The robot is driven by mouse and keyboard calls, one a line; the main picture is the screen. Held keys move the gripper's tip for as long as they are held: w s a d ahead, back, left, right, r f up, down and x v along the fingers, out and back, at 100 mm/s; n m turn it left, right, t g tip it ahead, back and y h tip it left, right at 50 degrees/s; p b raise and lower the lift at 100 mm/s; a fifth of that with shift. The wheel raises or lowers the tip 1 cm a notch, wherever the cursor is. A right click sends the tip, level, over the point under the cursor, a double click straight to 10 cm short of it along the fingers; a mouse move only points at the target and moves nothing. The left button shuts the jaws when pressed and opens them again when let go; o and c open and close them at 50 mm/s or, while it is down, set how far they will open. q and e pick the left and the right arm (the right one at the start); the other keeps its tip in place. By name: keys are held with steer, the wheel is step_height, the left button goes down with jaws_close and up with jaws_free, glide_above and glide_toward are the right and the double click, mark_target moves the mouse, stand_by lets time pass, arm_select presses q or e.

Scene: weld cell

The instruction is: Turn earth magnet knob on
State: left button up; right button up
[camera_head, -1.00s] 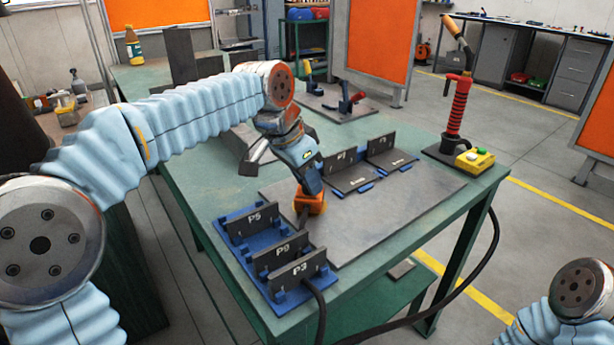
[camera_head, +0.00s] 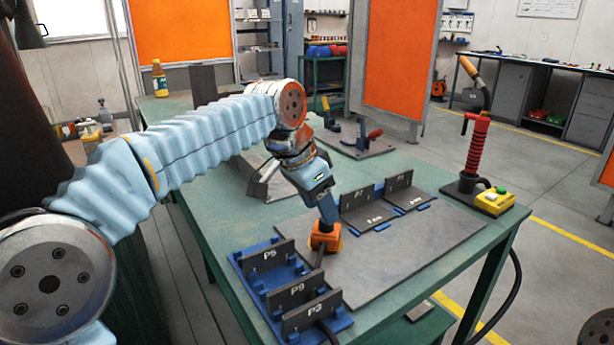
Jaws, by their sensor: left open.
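The earth magnet is an orange block (camera_head: 326,238) standing on the grey steel plate (camera_head: 400,262), with a dark cable running from it toward the blue rack. My left gripper (camera_head: 328,216) points down at the top of the orange block. Its fingers are around or just above the block's top; I cannot tell whether they touch it. The knob is hidden behind the fingers. At the lower right edge only a rounded joint of my right arm shows; the right gripper is not in view.
A blue rack (camera_head: 243,262) with plates marked P5, P9 and P3 stands at the front. Two angled plates (camera_head: 358,201) stand behind the block. A red-handled torch (camera_head: 476,150) and a yellow button box (camera_head: 494,202) are at the right corner. The plate's right part is clear.

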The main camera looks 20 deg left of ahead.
arm_select(q)
steer(key=v, duration=1)
steer(key=shift+s, duration=0.1)
